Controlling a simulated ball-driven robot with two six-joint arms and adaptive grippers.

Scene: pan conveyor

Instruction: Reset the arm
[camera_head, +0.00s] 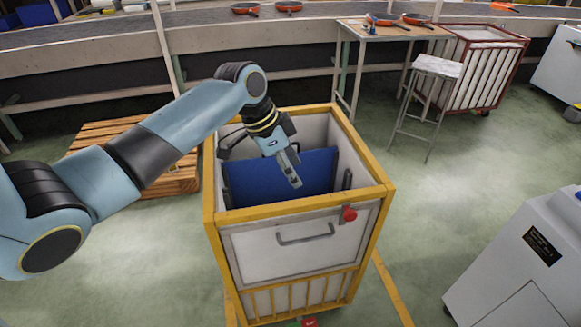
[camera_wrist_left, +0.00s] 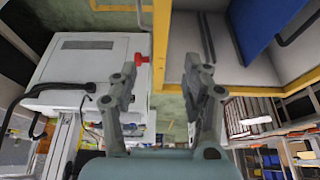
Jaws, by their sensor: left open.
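My left arm comes in from the left in the head view. My left gripper (camera_head: 291,168) hangs over the yellow-framed cart (camera_head: 377,195), above its blue inner panel (camera_head: 270,178). In the left wrist view the two fingers of the gripper (camera_wrist_left: 162,88) stand apart with nothing between them. Past the fingers, that view shows the cart's yellow rim (camera_wrist_left: 160,45) and the blue panel (camera_wrist_left: 262,22). My right gripper is in neither view.
A conveyor (camera_head: 90,49) with orange pans (camera_head: 245,9) runs along the back. A small table (camera_head: 355,30) holds more pans. A stool (camera_head: 438,68), a red-framed cart (camera_head: 525,45), a wooden pallet (camera_head: 178,183) and a white machine (camera_head: 510,235) stand around. Green floor is clear right of the cart.

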